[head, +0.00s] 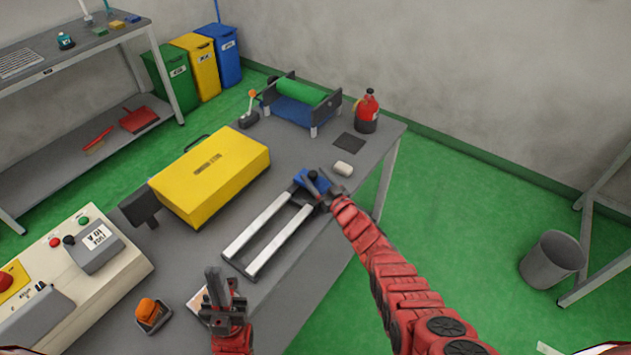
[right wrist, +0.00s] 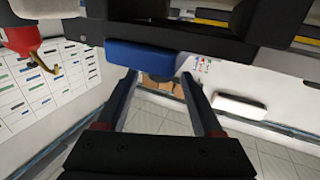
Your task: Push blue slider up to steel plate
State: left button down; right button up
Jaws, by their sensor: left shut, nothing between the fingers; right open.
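The blue slider (head: 311,181) sits at the far end of a pair of pale metal rails (head: 262,222) on the grey table. My right gripper (head: 322,187) is open at the slider's right side and covers part of it. In the right wrist view a blue block (right wrist: 140,57), apparently the slider, shows just beyond the two spread fingers (right wrist: 165,98); I cannot tell whether they touch it. My left gripper (head: 214,278) is shut and empty, left of the rails' near end. I cannot clearly pick out a steel plate; the far end of the rails is partly hidden.
A yellow case (head: 210,172) stands left of the rails. A white block (head: 342,169), dark square (head: 349,142), red extinguisher (head: 367,111) and green-roller device (head: 300,98) are behind. A control panel (head: 72,262) and orange item in a tray (head: 152,313) are at near left.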

jog(key=shift+w+a, duration=0.1)
jog(key=shift+w, duration=0.1)
grip_shut()
dwell(0.3)
dwell(1.1)
